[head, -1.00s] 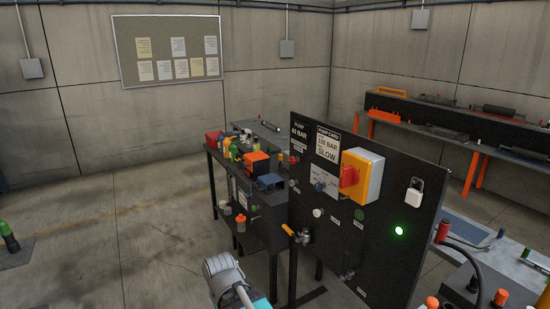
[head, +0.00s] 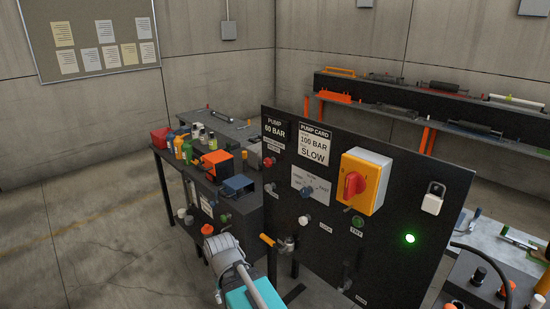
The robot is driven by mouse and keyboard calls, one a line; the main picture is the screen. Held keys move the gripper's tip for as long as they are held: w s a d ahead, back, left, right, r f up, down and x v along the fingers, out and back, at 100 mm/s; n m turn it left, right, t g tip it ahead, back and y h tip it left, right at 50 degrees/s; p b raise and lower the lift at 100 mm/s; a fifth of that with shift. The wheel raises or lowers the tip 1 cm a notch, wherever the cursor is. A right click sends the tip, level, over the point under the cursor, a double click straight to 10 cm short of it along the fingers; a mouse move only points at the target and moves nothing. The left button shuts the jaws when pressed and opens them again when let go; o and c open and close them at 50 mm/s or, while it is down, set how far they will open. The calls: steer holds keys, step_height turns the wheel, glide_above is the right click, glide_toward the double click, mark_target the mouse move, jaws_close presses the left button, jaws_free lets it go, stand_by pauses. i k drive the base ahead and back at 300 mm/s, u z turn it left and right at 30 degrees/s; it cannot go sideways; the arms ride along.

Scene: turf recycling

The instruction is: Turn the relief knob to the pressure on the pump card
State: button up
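The pump card (head: 314,145) on the black panel (head: 405,205) reads 100 BAR and SLOW. The sign left of it (head: 274,131) reads PUMP 60 BAR. Below the card, a blue knob (head: 307,191) sits on a grey plate with small lettering. A white knob (head: 303,221), a dark knob (head: 347,284) and a tap with a yellow-orange handle (head: 267,240) are lower down. Their labels are too small to read, so I cannot tell which is the relief knob. My grey and teal arm shows at the bottom, left of the panel. My gripper's fingers do not show.
A red rotary switch (head: 354,185) on a yellow box, a white padlock (head: 433,198) and a lit green lamp (head: 410,239) are on the panel. A cluttered dark bench (head: 243,213) stands left of it. Open floor (head: 90,240) lies at the left.

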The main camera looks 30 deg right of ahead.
mark_target(267, 163)
steer(key=z, duration=0.25)
steer(key=i, duration=0.55)
steer(key=z, duration=0.4)
steer(key=k, duration=0.9)
steer(key=z, duration=0.15)
steer(key=i, duration=0.95)
steer(key=u, duration=0.05)
